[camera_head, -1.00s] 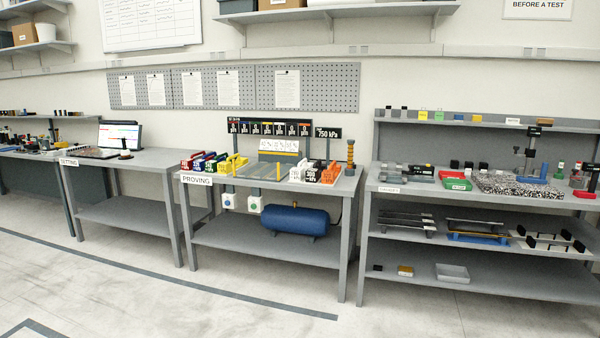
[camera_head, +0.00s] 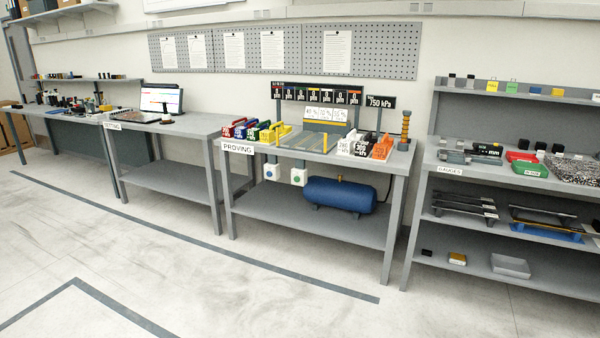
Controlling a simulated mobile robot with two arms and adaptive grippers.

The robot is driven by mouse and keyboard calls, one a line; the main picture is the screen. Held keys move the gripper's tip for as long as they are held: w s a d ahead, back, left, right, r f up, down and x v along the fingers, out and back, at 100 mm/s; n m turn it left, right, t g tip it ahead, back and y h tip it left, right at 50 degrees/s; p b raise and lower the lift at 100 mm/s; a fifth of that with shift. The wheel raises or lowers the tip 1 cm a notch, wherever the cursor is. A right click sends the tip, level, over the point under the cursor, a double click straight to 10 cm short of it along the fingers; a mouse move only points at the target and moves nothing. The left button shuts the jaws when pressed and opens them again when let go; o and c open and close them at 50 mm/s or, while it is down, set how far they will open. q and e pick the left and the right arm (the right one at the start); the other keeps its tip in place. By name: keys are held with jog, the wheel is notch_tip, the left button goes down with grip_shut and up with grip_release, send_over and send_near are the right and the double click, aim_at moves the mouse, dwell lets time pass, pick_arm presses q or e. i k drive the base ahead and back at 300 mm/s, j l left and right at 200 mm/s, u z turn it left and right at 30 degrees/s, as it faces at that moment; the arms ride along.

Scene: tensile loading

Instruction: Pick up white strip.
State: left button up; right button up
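The proving table (camera_head: 230,136) stands in the middle of the view. Small coloured pieces (camera_head: 262,131) in red, blue, green and yellow stand at the left of its top. White pieces with dark print (camera_head: 350,146) and orange pieces (camera_head: 382,147) stand at its right. A grey panel with yellow bars (camera_head: 308,142) lies between them. A white card with printed figures (camera_head: 325,114) stands behind. I cannot tell at this distance which thing is the white strip. Neither of my grippers is in view.
A blue tank (camera_head: 340,194) lies on the proving table's lower shelf. A table with a laptop (camera_head: 160,99) stands to the left. Shelving marked gauges (camera_head: 470,250) stands at the right, with a green tray (camera_head: 530,168). The floor (camera_head: 200,280) in front is clear.

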aim_at(346, 146)
jog(key=i+j, duration=0.15)
jog(key=i, duration=1.1)
jog(key=i+j+u, duration=0.15)
jog(key=i, duration=1.1)
